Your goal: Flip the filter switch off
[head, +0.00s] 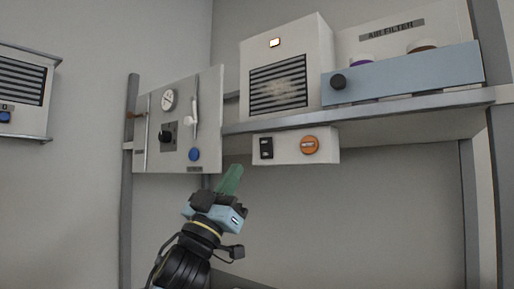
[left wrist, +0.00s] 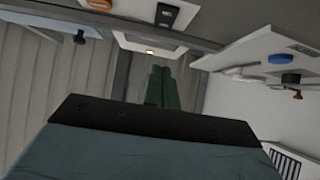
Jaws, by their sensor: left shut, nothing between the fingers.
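The filter switch (head: 266,148) is a black rocker on a white control box (head: 287,158) under the shelf, left of a round orange button (head: 309,145). It also shows near the top of the left wrist view (left wrist: 167,15). Which way the rocker is tipped is too small to tell. The air filter unit (head: 324,70) stands on the shelf above, with a grille and a lit indicator (head: 274,42). My left gripper (head: 235,170), with green fingers, is shut and empty. In the head view it is below and left of the switch, apart from it. My right gripper is out of view.
A panel (head: 180,80) with a gauge, a black knob, a white lever and a blue button is on the left. The metal shelf edge (head: 400,107) runs above the control box. A blue-grey rack (head: 440,75) with a black knob sits on the shelf at right.

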